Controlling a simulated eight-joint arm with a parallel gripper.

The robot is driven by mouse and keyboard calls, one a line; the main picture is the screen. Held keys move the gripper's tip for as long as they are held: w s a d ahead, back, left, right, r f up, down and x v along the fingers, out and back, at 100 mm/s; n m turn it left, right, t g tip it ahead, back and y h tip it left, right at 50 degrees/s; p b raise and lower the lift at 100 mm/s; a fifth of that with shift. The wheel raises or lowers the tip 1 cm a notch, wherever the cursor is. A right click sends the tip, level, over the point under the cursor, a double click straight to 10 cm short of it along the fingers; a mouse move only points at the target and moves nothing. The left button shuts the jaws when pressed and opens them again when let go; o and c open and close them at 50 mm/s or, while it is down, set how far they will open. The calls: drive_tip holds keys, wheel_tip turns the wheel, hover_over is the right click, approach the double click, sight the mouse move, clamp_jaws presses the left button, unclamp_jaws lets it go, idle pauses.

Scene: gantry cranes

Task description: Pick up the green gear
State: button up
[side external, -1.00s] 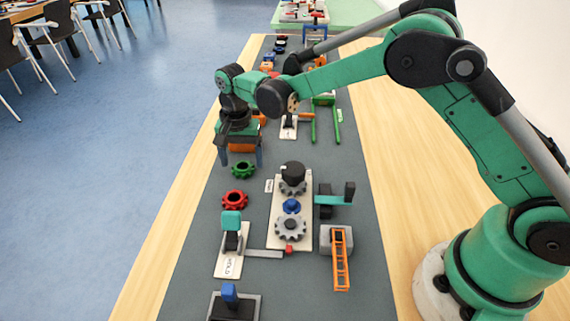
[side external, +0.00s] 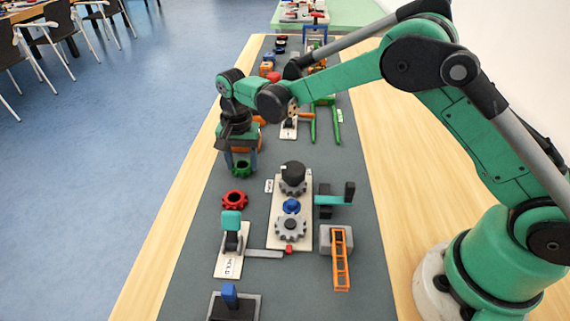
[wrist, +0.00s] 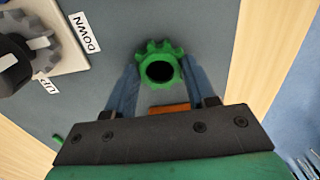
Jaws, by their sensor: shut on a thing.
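The green gear (side external: 243,168) is on the dark mat, near its left edge in the side view. In the wrist view the green gear (wrist: 148,73) sits between the two blue fingers, its dark centre hole facing the camera. My gripper (side external: 241,165) is low over the mat with its fingers on either side of the gear. In the wrist view my gripper (wrist: 160,80) is shut on the gear, a finger against each side. Whether the gear's underside touches the mat is hard to tell.
A red gear (side external: 235,199) lies just in front of the green one. A pale board (side external: 303,238) with grey gears and a black knob stands to the right. A teal-topped lever (side external: 231,222) is nearer the camera. An orange block (wrist: 168,108) shows behind the gear.

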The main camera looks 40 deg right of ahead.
wheel_tip(320, 180, up, 7)
idle(0.6)
